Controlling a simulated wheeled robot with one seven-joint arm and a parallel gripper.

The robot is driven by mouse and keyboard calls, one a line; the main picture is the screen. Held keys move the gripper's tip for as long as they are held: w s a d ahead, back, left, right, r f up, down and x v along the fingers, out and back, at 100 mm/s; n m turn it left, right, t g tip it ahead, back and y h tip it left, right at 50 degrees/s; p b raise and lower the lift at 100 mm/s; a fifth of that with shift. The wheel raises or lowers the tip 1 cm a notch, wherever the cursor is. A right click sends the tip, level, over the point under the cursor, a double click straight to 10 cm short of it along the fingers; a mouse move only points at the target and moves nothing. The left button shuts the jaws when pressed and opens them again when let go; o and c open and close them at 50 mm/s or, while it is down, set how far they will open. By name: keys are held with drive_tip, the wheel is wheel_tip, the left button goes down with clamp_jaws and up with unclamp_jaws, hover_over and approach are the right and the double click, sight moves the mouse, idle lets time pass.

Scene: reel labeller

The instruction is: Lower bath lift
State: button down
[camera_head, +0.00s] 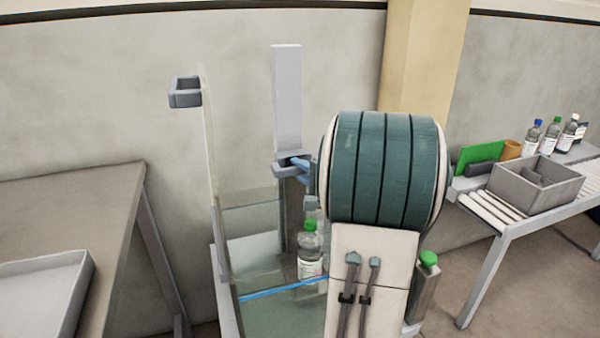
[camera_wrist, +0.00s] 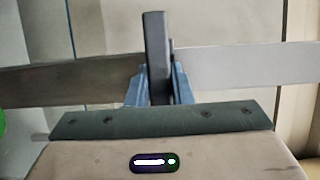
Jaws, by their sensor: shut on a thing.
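The bath is a clear-walled tank (camera_head: 265,312) with a blue line along its front, left of my arm. A pale upright column (camera_head: 288,100) rises behind it, with a dark grey handle (camera_head: 290,156) at its lower part. My gripper (camera_head: 300,166) reaches this handle from the right, largely hidden by my arm. In the wrist view, my blue fingers (camera_wrist: 159,86) are shut on the dark handle (camera_wrist: 156,45), one on each side. A green-capped bottle (camera_head: 310,256) stands upright low in the tank. Its support is unclear, and my arm hides the tank's right part.
A clear panel with a grey pull (camera_head: 186,92) stands at the tank's left. A table (camera_head: 70,215) with a tray (camera_head: 45,285) is at left. At right, a roller stand (camera_head: 490,208) bears a grey divided box (camera_head: 537,185); several bottles stand behind. A green knob (camera_head: 429,259) is beside my arm.

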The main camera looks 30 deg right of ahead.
drive_tip(key=shift+f, duration=0.15)
drive_tip(key=c, duration=1.3)
unclamp_jaws()
drive_tip(key=shift+s, duration=0.15)
drive_tip(key=s, duration=0.4)
drive_tip(key=s+d, duration=0.1)
drive_tip(key=s, duration=0.4)
drive_tip(key=s+d, duration=0.1)
drive_tip(key=s, duration=0.3)
drive_tip(key=shift+s, duration=0.25)
